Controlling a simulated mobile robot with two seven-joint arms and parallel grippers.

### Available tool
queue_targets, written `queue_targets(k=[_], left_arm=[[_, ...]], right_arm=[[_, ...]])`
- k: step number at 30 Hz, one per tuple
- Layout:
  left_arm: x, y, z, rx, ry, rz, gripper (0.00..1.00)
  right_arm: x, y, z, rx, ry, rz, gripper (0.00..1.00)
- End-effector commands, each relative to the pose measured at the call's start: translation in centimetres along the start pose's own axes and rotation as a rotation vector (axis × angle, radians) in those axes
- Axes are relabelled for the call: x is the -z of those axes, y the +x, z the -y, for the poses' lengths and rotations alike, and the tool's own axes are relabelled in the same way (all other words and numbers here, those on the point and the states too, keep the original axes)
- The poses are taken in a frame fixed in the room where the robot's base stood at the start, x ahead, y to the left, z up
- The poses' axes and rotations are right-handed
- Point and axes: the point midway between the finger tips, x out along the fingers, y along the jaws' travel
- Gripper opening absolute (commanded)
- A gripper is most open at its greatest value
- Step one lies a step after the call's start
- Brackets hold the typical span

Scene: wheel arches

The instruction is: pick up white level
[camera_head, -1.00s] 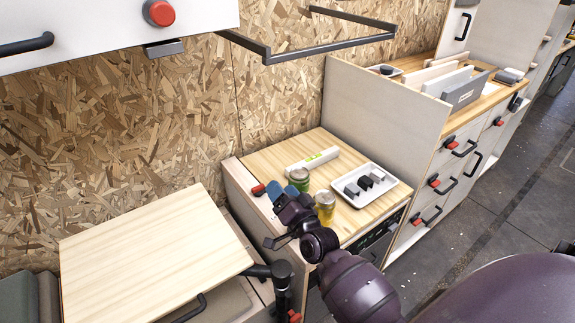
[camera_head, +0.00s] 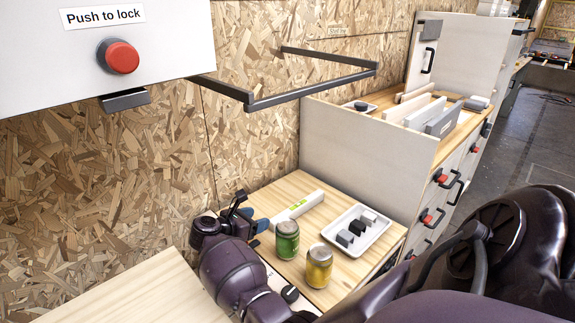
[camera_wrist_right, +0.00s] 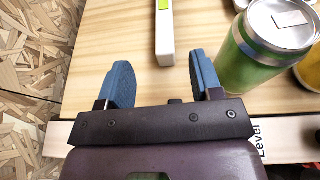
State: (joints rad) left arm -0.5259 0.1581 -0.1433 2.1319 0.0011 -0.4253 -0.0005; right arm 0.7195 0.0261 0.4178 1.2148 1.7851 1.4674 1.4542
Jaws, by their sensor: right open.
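The white level (camera_head: 298,205), a long pale bar with a green patch, lies flat on the wooden counter (camera_head: 315,285) near the back panel. In the right wrist view the level (camera_wrist_right: 164,35) points away from me, its near end just beyond the space between the fingertips. My right gripper (camera_head: 257,228) is open with blue fingers, at the counter's left side, close to the level. The open jaws (camera_wrist_right: 162,82) hold nothing in the wrist view. My left gripper is not in view.
A green can (camera_head: 287,241) stands close beside the right finger, and a yellow can (camera_head: 318,266) stands nearer me. A white tray (camera_head: 372,240) with small blocks lies to the right. A tall pale panel (camera_head: 360,150) bounds the counter. A dark rail (camera_head: 315,88) juts out above.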

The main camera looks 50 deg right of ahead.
Motion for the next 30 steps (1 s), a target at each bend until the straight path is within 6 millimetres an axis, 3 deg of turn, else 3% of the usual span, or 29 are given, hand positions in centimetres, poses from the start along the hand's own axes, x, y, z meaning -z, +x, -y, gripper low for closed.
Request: queue_targets(k=[5,12,22,30], left_arm=[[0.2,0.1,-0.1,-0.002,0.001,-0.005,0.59],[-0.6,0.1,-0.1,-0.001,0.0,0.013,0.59],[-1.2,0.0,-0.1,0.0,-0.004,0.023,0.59],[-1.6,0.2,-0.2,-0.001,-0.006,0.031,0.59]], right_arm=[[1.0,0.3,0.2,0.048,0.039,-0.058,0.6],[1.2,3.7,0.4,0.048,0.039,-0.055,0.6],[1.3,6.1,0.5,0.046,0.037,-0.055,0.6],[1.5,9.7,0.6,0.046,0.036,-0.053,0.6]])
